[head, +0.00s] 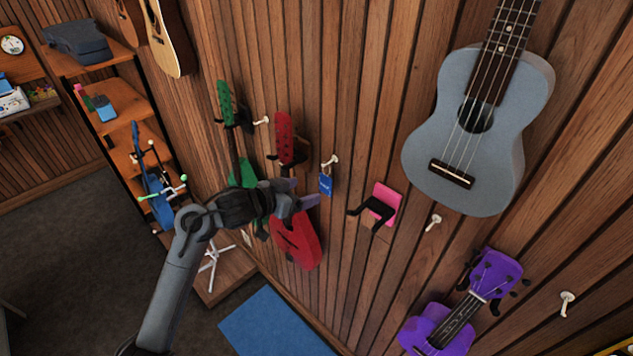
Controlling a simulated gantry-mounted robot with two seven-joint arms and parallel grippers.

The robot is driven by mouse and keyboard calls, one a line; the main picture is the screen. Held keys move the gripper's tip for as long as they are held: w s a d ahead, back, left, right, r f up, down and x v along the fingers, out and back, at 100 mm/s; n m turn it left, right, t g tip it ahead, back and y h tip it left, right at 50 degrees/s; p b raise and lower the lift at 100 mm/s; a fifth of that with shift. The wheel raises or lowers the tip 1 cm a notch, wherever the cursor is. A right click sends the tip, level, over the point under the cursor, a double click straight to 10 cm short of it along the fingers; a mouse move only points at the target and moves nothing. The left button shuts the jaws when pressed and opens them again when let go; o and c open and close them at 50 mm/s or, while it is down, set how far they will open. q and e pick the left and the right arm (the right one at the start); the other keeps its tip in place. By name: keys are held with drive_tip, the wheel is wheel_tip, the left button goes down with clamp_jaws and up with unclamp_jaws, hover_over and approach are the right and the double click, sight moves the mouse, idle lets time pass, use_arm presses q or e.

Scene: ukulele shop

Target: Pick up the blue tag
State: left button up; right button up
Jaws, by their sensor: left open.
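The blue tag (325,184) hangs from a white wall hook (331,161) on the wood-panelled wall, near the middle of the head view. My left gripper (312,193) is open and empty, a little left of the tag and close to it in the picture. Whether it touches the tag cannot be told. The gripper and its arm cover parts of the green ukulele (241,172) and the red ukulele (297,243) on the wall behind. My right gripper is not in view.
A pink card (384,203) sits in a black wall holder right of the tag. A grey ukulele (466,152) and a purple ukulele (454,312) hang further right. Shelves (125,102) and a blue ukulele (155,190) stand left. A blue mat (272,325) lies below.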

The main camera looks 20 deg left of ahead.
sight(325, 180)
use_arm(q)
drive_tip(key=x, duration=0.4)
drive_tip(key=shift+w+d+r, duration=0.15)
drive_tip(key=shift+w+r, duration=0.05)
drive_tip(key=shift+w, duration=0.3)
drive_tip(key=shift+w+d+f+p, duration=0.1)
drive_tip(key=shift+w+d+p, duration=0.15)
drive_tip(key=shift+w+p, duration=0.3)
drive_tip(key=x, duration=0.3)
drive_tip(key=shift+r+p, duration=0.2)
drive_tip(key=shift+p, duration=0.2)
drive_tip(key=shift+w+d+f, duration=0.2)
drive_tip(key=shift+w+f, duration=0.1)
drive_tip(key=shift+w, duration=0.3)
drive_tip(key=c, duration=1)
drive_tip(key=shift+r, duration=0.1)
